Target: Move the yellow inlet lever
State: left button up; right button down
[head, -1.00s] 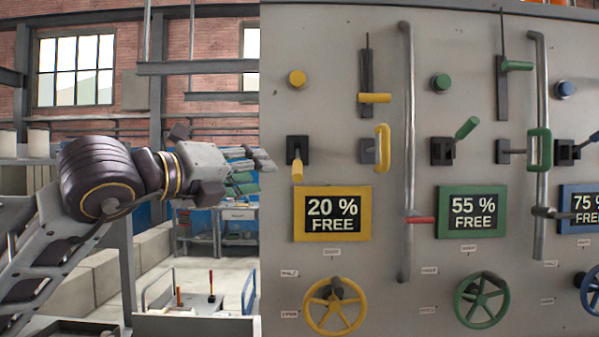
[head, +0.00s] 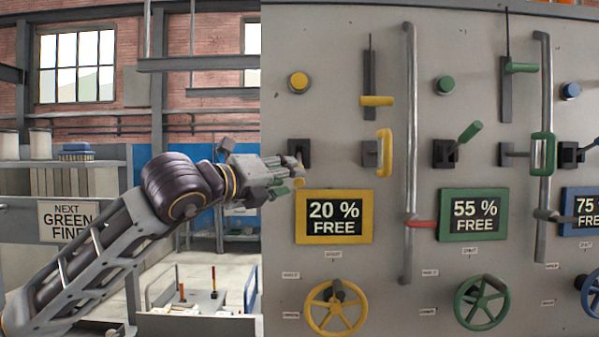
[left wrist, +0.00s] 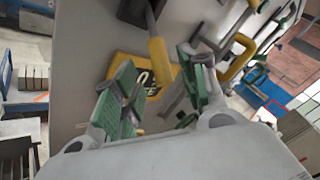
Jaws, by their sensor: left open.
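The yellow lever (head: 299,181) hangs downward from a black base (head: 298,149) on the panel's left side, above the yellow "20 % FREE" sign. My left gripper (head: 287,175) is at the lever and partly covers it in the head view. In the left wrist view the yellow handle (left wrist: 160,63) slopes down on its grey stem, between the two green-padded fingers of the open left gripper (left wrist: 153,68). I cannot tell whether a finger touches it. My right gripper is not in view.
Close by on the panel are a yellow loop handle (head: 385,153), a yellow slider (head: 377,101), a yellow knob (head: 298,81) and the yellow sign (head: 334,216). A vertical pipe (head: 409,130) runs to their right. A yellow handwheel (head: 336,307) sits below.

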pick_arm(q)
jog(key=p+x, duration=0.1)
jog(key=x, duration=0.3)
jog(key=shift+r, duration=0.1)
jog(key=shift+w+d+p, duration=0.3)
jog(key=shift+w+d, duration=0.05)
jog(key=shift+w, duration=0.15)
jog(key=shift+w+d, duration=0.1)
jog(key=c, duration=0.3)
grip_shut()
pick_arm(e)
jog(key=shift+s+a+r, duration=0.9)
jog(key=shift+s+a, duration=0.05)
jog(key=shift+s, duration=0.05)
